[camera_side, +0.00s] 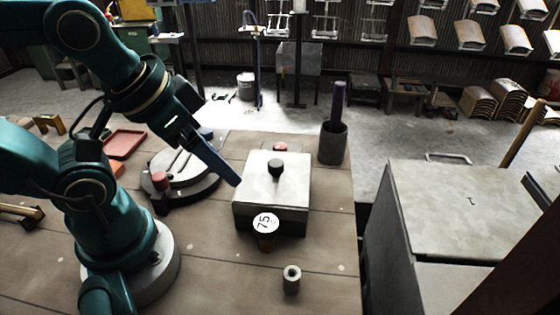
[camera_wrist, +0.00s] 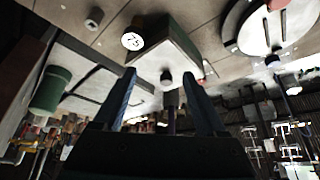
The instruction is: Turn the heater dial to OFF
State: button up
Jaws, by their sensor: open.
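A low box (camera_side: 271,214) with a pale top stands mid-table in the side view. A black knob (camera_side: 276,168), probably the heater dial, sits upright on its top; its setting cannot be read. The knob also shows in the wrist view (camera_wrist: 166,79). A white round disc (camera_side: 265,223) marked 75 is at the box's front, also in the wrist view (camera_wrist: 132,41). My gripper (camera_side: 237,182) is left of the box, its blue finger slanting down towards the box's left edge, apart from the knob. In the wrist view my gripper (camera_wrist: 163,82) is open, with nothing held.
A round machine (camera_side: 185,174) with a red knob (camera_side: 160,180) stands left of the box. A dark cup (camera_side: 333,145) holding a purple rod is behind right. A red button (camera_side: 280,147) shows behind the box. A grey ring-shaped part (camera_side: 291,279) stands in front, with clear tabletop around it.

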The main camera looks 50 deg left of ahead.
jog(key=w+d+r+m+h, duration=0.1)
jog(key=w+r+m, duration=0.3)
jog(key=w+m, duration=0.2)
jog(key=g+h, duration=0.1)
jog(key=g, duration=0.1)
send_over(280, 145)
jog(key=s, duration=0.2)
jog(key=f, duration=1.4)
jog(key=shift+a, duration=0.4)
jog(key=shift+s+a+f, duration=0.1)
jog(key=shift+a+f, duration=0.05)
jog(key=shift+f, duration=0.2)
jog(key=shift+x, duration=2.25)
grip_shut()
